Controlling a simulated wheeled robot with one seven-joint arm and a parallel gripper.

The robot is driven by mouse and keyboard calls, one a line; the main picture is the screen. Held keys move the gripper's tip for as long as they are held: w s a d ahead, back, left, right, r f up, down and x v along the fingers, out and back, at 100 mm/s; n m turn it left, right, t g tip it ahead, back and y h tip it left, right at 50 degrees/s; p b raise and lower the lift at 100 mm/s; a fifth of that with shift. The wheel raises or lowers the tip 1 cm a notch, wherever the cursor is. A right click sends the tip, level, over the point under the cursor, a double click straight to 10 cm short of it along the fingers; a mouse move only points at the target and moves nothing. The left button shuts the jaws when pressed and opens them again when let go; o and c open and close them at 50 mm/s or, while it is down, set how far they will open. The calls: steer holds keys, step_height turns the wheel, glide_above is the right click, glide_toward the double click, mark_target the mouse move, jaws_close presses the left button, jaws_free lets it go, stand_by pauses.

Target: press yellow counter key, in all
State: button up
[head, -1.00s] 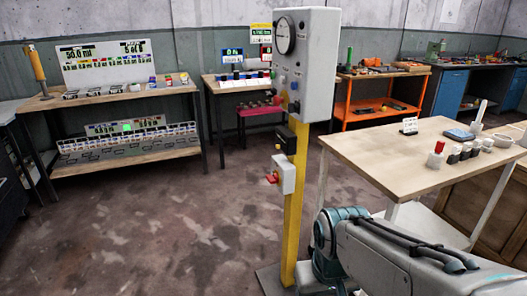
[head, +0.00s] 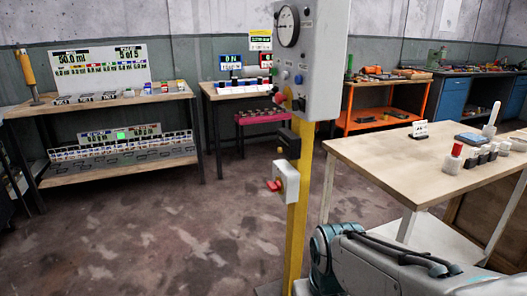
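I cannot single out the yellow counter key with certainty. The back middle bench (head: 218,98) carries a row of small coloured keys (head: 240,84), too small to tell apart, under a blue-framed display (head: 230,62). The left bench (head: 110,105) also holds several small coloured pieces, one of them yellow. My arm shows at the bottom right, but my gripper is outside the view.
The post carries a grey gauge box (head: 322,95) and a pale box with a red switch (head: 285,188). A wooden table (head: 400,165) with small items stands at the right. An orange cart (head: 368,113) stands behind. The floor at left and centre is clear.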

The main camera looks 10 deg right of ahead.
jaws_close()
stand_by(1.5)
